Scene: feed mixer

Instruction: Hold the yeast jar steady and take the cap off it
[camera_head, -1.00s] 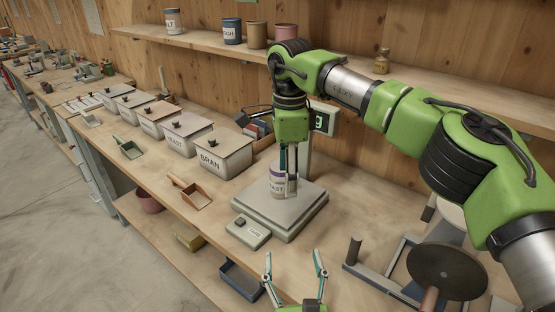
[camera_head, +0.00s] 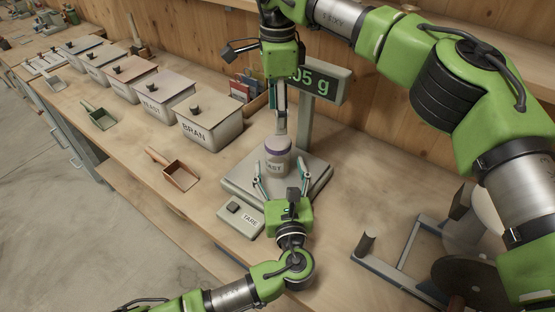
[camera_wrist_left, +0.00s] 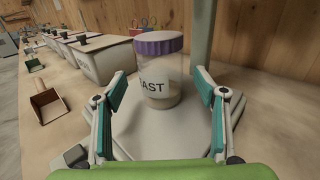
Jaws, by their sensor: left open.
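The yeast jar (camera_head: 277,165) stands upright on the scale's plate (camera_head: 318,181), its purple cap (camera_head: 278,144) on. In the left wrist view the clear jar (camera_wrist_left: 158,92) is ahead, between the fingers, its label partly readable as "AST". My left gripper (camera_head: 279,172) is open, low at the jar's near side, one finger toward each side. In the wrist view both fingers (camera_wrist_left: 161,95) stand clear of the glass. My right gripper (camera_head: 280,128) points down above the cap, its fingers overlapping in the head view; nothing shows held in it. The wrist view does not show it.
The scale's display (camera_head: 318,83), partly hidden by my right arm, stands behind the plate. A tare box (camera_head: 241,217) sits in front. Lidded bins, including the bran bin (camera_head: 209,120), and a scoop (camera_head: 180,175) are left. A metal frame (camera_head: 410,260) is right.

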